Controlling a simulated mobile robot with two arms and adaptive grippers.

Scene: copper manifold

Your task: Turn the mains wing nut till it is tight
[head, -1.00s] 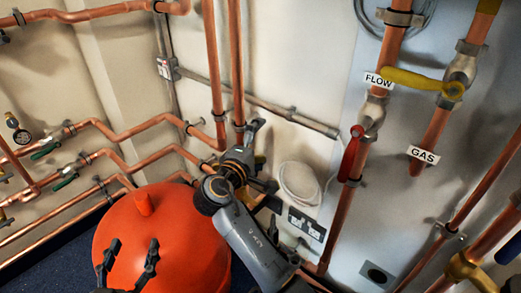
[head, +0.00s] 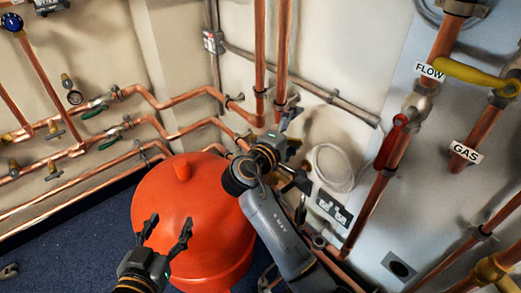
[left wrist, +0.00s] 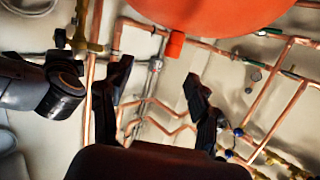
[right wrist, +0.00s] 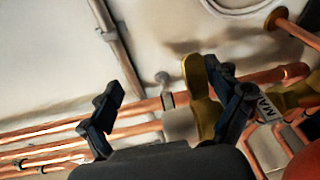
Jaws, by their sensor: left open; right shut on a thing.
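My right gripper (head: 290,152) is at the pipes against the wall, behind and right of the red vessel. In the right wrist view a brass-yellow winged piece (right wrist: 195,75), which looks like the mains wing nut, stands between the fingers of this gripper (right wrist: 170,108). The right-hand finger lies against it or very near; the left finger appears apart. A label reading "MAI" (right wrist: 268,108) is partly hidden by that finger. In the head view my gripper largely hides the nut. My left gripper (head: 168,230) is open and empty in front of the red vessel; it also shows in the left wrist view (left wrist: 152,88).
The red vessel (head: 185,215) stands close to both arms. Copper pipes (head: 180,98) with green-handled valves run along the left wall. A red lever (head: 391,143) and a yellow lever (head: 470,74) stick out at right. Blue floor (head: 70,235) is mostly clear at left.

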